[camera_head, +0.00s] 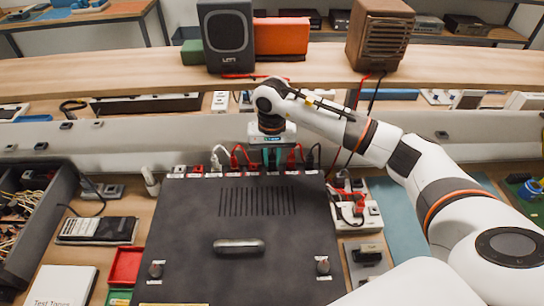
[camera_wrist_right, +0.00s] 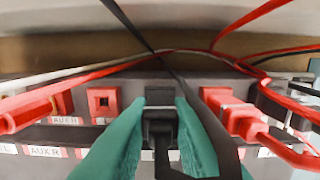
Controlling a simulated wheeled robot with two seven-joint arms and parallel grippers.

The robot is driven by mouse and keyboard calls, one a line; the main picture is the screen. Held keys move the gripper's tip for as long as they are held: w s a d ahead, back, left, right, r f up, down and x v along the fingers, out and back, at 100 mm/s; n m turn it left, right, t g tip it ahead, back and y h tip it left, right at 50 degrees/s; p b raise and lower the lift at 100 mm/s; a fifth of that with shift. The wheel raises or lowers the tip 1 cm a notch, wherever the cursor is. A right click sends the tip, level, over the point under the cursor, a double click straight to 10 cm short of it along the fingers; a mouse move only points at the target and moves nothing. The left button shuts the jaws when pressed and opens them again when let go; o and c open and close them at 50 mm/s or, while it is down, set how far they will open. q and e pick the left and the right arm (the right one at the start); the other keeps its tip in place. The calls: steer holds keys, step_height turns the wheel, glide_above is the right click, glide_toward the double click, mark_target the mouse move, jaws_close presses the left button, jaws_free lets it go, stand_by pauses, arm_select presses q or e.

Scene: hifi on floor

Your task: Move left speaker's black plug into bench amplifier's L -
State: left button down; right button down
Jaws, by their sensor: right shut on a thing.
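The bench amplifier (camera_head: 190,240) is the large dark box in the head view, with a row of sockets and small labels along its far edge. My right gripper (camera_head: 271,160) reaches down at that row. In the right wrist view its teal fingers (camera_wrist_right: 160,112) are shut on a black plug (camera_wrist_right: 160,130), in line with a black socket (camera_wrist_right: 159,96); I cannot tell how deep the plug sits. A black cable crosses in front of the fingers. The grey left speaker (camera_head: 227,38) stands on the shelf behind. My left gripper is out of view.
Red plugs (camera_wrist_right: 235,112) sit close right of the fingers, and an empty red socket (camera_wrist_right: 104,101) is on the left. A white terminal block (camera_head: 372,215) with red and black plugs stands right of the amplifier. A brown wooden speaker (camera_head: 371,38) is on the shelf (camera_head: 150,72).

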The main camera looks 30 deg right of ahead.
steer(key=shift+b, duration=0.3)
stand_by(0.4)
steer(key=c, duration=1.2)
jaws_free()
steer(key=shift+c, duration=0.2)
step_height(320, 180, up, 17)
steer(key=shift+p, duration=0.4)
